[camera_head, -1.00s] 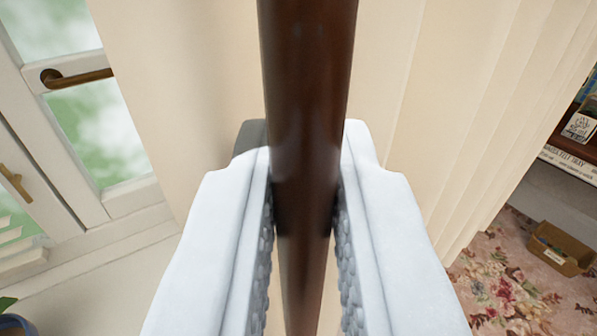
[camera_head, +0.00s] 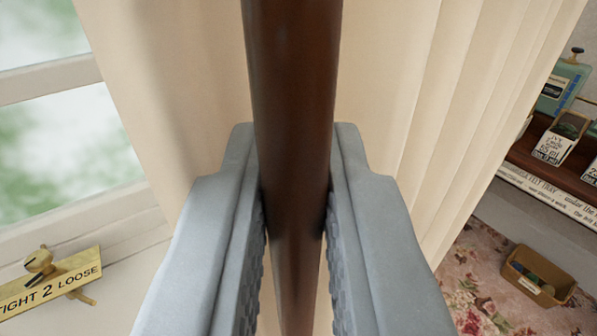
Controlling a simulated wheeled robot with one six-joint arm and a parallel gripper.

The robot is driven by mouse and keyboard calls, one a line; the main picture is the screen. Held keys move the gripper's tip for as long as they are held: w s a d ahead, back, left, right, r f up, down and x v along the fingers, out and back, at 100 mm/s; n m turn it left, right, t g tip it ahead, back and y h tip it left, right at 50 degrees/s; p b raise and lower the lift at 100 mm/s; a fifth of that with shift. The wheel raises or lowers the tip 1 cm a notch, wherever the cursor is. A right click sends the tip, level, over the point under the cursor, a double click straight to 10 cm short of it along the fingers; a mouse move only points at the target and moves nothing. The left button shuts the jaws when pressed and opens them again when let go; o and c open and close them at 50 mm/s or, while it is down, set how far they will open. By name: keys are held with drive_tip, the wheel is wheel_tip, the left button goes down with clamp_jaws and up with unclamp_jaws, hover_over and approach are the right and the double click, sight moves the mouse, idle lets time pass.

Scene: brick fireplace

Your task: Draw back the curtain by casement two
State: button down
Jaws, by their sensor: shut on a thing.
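My gripper (camera_head: 297,215) is shut on a dark brown wooden rod (camera_head: 292,90) that runs from the top of the view down between the two grey fingers. The cream curtain (camera_head: 460,110) hangs in folds behind the rod and on both sides of it. Whether the rod joins the curtain is not shown. A white-framed window (camera_head: 55,80) stands at the left, beside the curtain. Below it, a brass plate reading "TIGHT 2 LOOSE" (camera_head: 50,288) with a knob lies on the white sill.
A brown tray (camera_head: 537,280) with small items sits on the floral carpet (camera_head: 470,285) below.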

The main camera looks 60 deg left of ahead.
drive_tip(key=shift+w, duration=0.25)
drive_tip(key=shift+r, duration=0.1)
drive_tip(key=c, duration=1.5)
unclamp_jaws()
drive_tip(key=shift+w, duration=0.2)
drive_tip(key=v, duration=1.7)
drive_tip(key=shift+d, duration=0.2)
drive_tip(key=shift+s, duration=0.15)
